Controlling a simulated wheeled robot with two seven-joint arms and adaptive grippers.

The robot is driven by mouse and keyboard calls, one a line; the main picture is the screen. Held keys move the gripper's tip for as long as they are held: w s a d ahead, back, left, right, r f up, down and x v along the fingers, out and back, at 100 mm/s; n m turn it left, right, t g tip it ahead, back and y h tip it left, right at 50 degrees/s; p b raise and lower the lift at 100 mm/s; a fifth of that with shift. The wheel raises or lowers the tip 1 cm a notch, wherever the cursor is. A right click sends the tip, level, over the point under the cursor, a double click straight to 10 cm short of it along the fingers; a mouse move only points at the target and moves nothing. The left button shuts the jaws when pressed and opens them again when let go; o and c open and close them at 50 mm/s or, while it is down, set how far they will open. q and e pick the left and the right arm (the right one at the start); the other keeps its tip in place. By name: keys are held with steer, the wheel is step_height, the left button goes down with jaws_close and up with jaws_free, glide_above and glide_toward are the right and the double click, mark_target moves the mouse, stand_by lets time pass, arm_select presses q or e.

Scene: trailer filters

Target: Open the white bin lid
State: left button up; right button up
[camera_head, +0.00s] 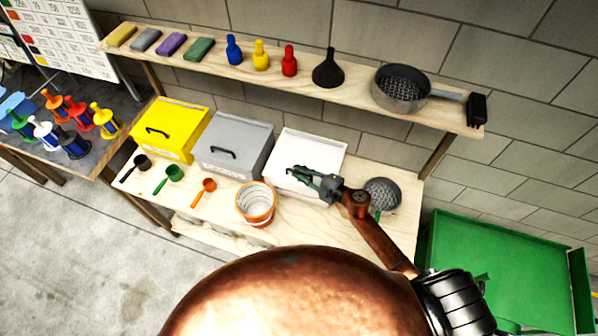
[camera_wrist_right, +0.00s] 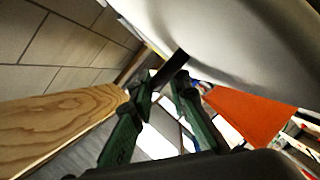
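The white bin (camera_head: 314,150) stands on the wooden bench, right of the grey bin. Its lid looks down or nearly so, with the front partly hidden by my right gripper. My right gripper (camera_head: 296,174) is at the lid's front, where the dark handle is. In the right wrist view the green fingers (camera_wrist_right: 164,84) stand a little apart at the tips, with the dark handle (camera_wrist_right: 172,68) at or between them. Whether they press on it is unclear. The pale lid (camera_wrist_right: 235,40) fills the top right there. My left gripper is out of view.
A yellow bin (camera_head: 172,120) and a grey bin (camera_head: 240,140) stand to the left. An orange-rimmed bucket (camera_head: 256,207), scoops and a round sieve (camera_head: 382,193) are near my right gripper. A shelf (camera_head: 345,93) with bottles, a funnel (camera_head: 328,72) and a pan (camera_head: 402,92) runs above.

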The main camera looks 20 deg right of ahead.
steer(key=shift+w+a, duration=0.15)
steer(key=shift+w, duration=0.05)
steer(key=shift+c, duration=0.5)
jaws_close()
